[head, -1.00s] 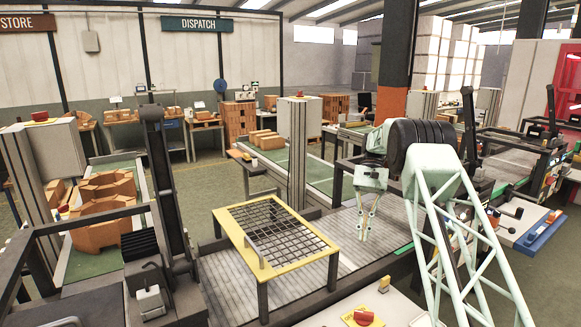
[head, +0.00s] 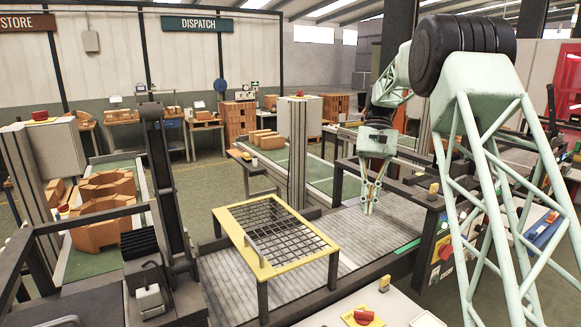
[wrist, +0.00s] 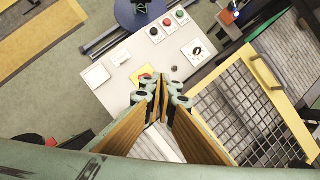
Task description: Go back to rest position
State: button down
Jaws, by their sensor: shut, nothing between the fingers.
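My gripper (head: 370,205) hangs fingers down above the grey ribbed bed (head: 345,228), to the right of the yellow-framed grid table (head: 290,270), in the head view. Its fingers are shut and hold nothing. In the wrist view my gripper (wrist: 165,95) shows its fingertips together. The grid table (wrist: 195,120) lies to the right of the fingers there, apart from them.
A pale control panel (wrist: 120,72) with buttons lies beyond the fingertips in the wrist view. A dark upright post machine (head: 160,180) stands left of the grid table. Orange bricks (head: 105,200) sit on a green conveyor at the left. Dark frame rails (head: 400,185) stand close behind my gripper.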

jog(key=s+a+r+t, duration=0.1)
jog(key=s+r, duration=0.4)
jog(key=s, duration=0.3)
jog(key=s+a+r+n+t+h, duration=0.1)
jog(key=s+r+t, duration=0.1)
jog(key=s+r, duration=0.5)
jog(key=s+r+t, duration=0.1)
jog(key=s+r, duration=0.3)
jog(key=s, duration=0.6)
jog(key=s+f+n+t, duration=0.1)
jog(key=s+f+t, duration=0.1)
jog(key=s, duration=1.2)
jog(key=s+f+t+b, duration=0.1)
jog(key=s+f, duration=0.4)
jog(key=s, duration=1)
jog(key=shift+a+f+n+t+h, duration=0.15)
jog(key=shift+a+n+t+h, duration=0.25)
jog(key=shift+t, duration=0.5)
